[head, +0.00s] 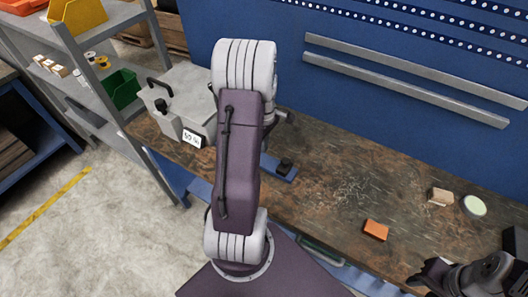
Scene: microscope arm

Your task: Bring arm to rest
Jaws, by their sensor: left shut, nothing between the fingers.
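My left arm, purple with banded grey joints, stands upright through the middle of the head view and hides much behind it. My left gripper (284,118) is mostly hidden behind this arm; only a small grey part shows at its right side, above the bench. It is shut and empty. A dark and grey jointed piece with cylinders (480,275) is cut off at the lower right corner.
The worn brown workbench (330,215) carries a grey case (180,95), a blue strip with a black block (285,166), an orange block (375,230), a small cardboard box (440,196) and a round tin (474,205). Metal shavings lie mid-bench. Shelves stand left; a blue wall stands behind.

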